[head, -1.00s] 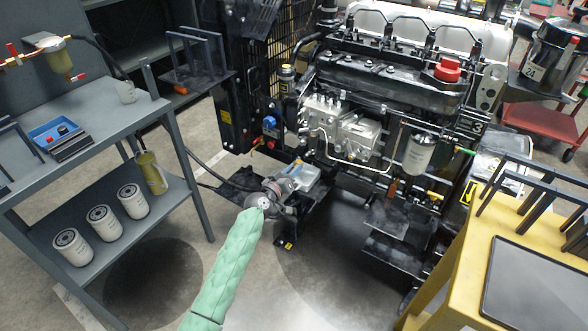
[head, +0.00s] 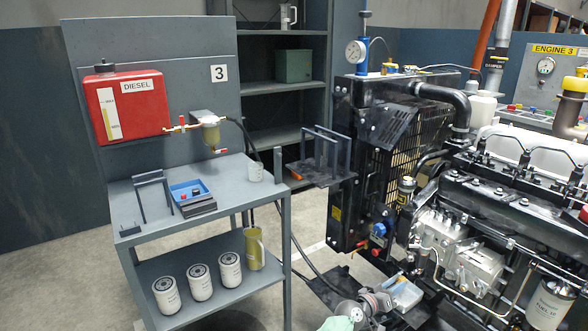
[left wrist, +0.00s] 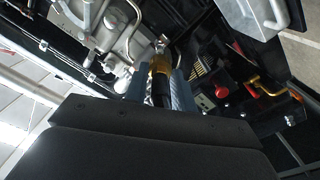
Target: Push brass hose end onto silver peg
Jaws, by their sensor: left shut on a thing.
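In the left wrist view, the brass hose end (left wrist: 160,65) sits between the blue-grey fingers of my left gripper (left wrist: 158,80), which is shut on it. The black hose (left wrist: 160,92) runs back from the brass. Just beyond the brass tip is a small silver fitting (left wrist: 162,43) that looks like the silver peg. It lines up roughly with the brass; I cannot tell whether they touch. In the head view my left gripper (head: 378,300) is low beside the engine's front, its fingertips hard to make out. The peg cannot be made out there. My right gripper is out of view.
The engine (head: 470,235) and black radiator frame (head: 365,170) stand close beyond the gripper. A pale tray-like part (head: 405,293) lies beside it. A grey bench (head: 215,225) with filters (head: 199,282) and a yellow jug (head: 254,248) stands left.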

